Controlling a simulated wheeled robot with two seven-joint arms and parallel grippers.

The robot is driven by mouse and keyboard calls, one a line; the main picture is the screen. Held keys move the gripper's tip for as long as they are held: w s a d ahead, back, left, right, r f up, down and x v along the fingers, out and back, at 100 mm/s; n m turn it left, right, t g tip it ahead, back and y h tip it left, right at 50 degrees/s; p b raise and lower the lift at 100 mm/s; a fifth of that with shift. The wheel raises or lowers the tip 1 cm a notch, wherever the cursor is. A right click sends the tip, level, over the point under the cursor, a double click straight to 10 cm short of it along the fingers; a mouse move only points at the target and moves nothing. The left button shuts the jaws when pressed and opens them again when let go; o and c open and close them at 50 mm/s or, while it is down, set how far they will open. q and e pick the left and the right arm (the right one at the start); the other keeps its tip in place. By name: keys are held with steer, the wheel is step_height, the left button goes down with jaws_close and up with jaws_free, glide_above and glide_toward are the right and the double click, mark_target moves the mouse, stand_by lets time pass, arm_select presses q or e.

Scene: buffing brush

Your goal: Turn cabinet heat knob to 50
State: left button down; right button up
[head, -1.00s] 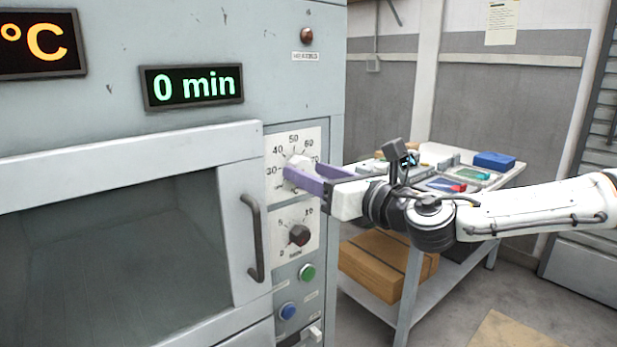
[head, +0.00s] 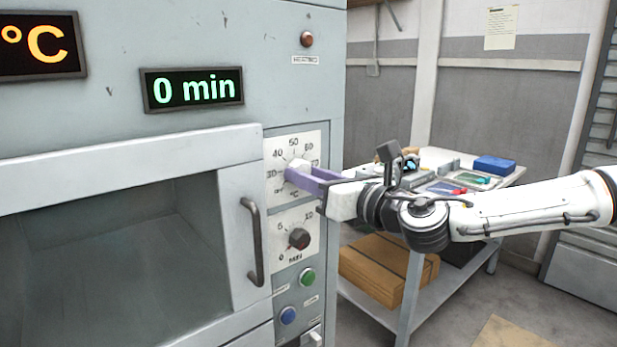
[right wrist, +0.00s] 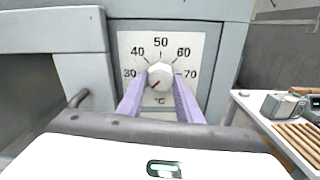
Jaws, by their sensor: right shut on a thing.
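The white heat knob (right wrist: 160,74) sits on a white dial plate (right wrist: 139,44) marked 30 to 70 with a °C label. Its red pointer aims down and left, a little below the 30 mark. My right gripper (right wrist: 160,82) is shut on the knob, with one purple finger on each side. In the head view the knob (head: 298,166) is partly hidden by the fingers of my right gripper (head: 299,176). My left gripper is not in view.
Below is a dark minute knob (head: 299,238) near 0, then a green button (head: 307,277) and a blue button (head: 288,315). The cabinet door handle (head: 252,242) stands out to the left. A cluttered workbench (head: 415,270) stands behind my right arm.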

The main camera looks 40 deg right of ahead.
arm_select(q)
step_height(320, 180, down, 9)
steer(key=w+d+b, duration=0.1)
steer(key=b, duration=1.2)
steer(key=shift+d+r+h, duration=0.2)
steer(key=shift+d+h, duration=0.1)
arm_select(e)
steer(key=shift+a+r+m, duration=0.1)
steer(key=shift+r+m, duration=0.05)
steer(key=shift+m, duration=6.45)
steer(key=shift+r+m, duration=0.15)
steer(key=shift+m, duration=6.45)
